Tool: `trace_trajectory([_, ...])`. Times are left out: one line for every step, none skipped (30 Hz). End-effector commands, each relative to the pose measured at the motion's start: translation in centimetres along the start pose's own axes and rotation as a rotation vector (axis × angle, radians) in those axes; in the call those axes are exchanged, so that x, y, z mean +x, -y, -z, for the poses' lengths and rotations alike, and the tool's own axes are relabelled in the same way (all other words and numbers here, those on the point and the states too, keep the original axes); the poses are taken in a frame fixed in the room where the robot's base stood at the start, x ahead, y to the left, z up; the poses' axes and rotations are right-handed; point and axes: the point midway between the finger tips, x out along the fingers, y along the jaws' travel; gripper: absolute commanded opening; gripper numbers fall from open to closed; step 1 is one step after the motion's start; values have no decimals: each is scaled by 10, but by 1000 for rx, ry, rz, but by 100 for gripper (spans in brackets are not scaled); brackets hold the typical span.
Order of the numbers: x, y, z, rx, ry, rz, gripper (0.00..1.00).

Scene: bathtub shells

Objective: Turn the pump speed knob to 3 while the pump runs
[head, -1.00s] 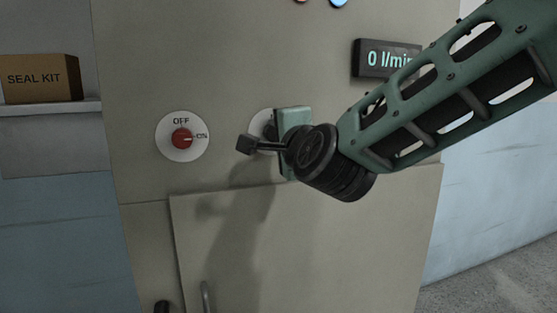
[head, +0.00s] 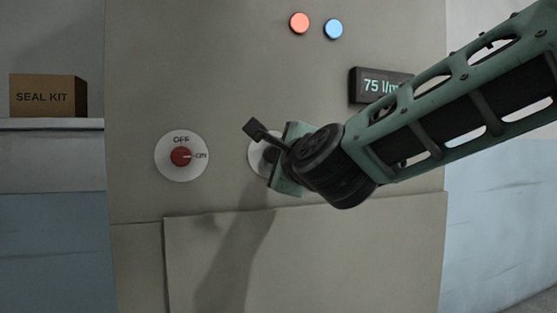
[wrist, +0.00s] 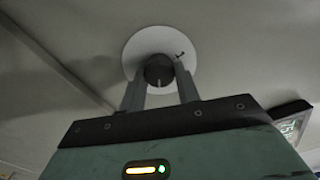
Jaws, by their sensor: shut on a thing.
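The pump speed knob is a dark round knob (wrist: 159,70) on a white dial (wrist: 133,53) in the wrist view. My gripper (wrist: 159,80) is shut on it, one finger on each side. One dark mark shows at the dial's upper right, too small to read. In the head view my gripper (head: 270,160) hides most of this dial (head: 256,153). The red switch (head: 181,156) to its left has its pointer at ON. The flow display (head: 380,85) reads 75 l/m, its right end hidden by my arm.
An orange button (head: 300,23) and a blue button (head: 334,29) sit above on the panel (head: 230,70). A seal kit box (head: 45,95) stands on a shelf (head: 50,125) at the left. A raised door panel (head: 340,250) lies below the dials.

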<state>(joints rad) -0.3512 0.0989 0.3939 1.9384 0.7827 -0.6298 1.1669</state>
Motion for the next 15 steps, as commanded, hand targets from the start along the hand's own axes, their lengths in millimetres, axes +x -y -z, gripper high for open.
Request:
trace_trajectory([0, 0, 1, 2, -2, -1, 9])
trace_trajectory([0, 0, 1, 2, -2, -1, 9])
trace_trajectory([0, 0, 1, 1, -2, -1, 9])
trace_trajectory([0, 0, 1, 1, -2, -1, 9])
trace_trajectory([0, 0, 1, 1, -2, -1, 9])
trace_trajectory([0, 0, 1, 1, -3, -1, 9])
trace_trajectory([0, 0, 1, 1, -3, -1, 35])
trace_trajectory([0, 0, 1, 1, -3, -1, 43])
trace_trajectory([0, 0, 1, 1, -2, -1, 54])
trace_trajectory([0, 0, 1, 1, -2, -1, 54])
trace_trajectory([0, 0, 1, 1, -2, -1, 54])
trace_trajectory([0, 0, 1, 0, -2, -1, 54])
trace_trajectory([0, 0, 1, 0, -2, -1, 54])
trace_trajectory([0, 0, 1, 0, -2, -1, 54])
trace_trajectory([0, 0, 1, 0, -1, -1, 54])
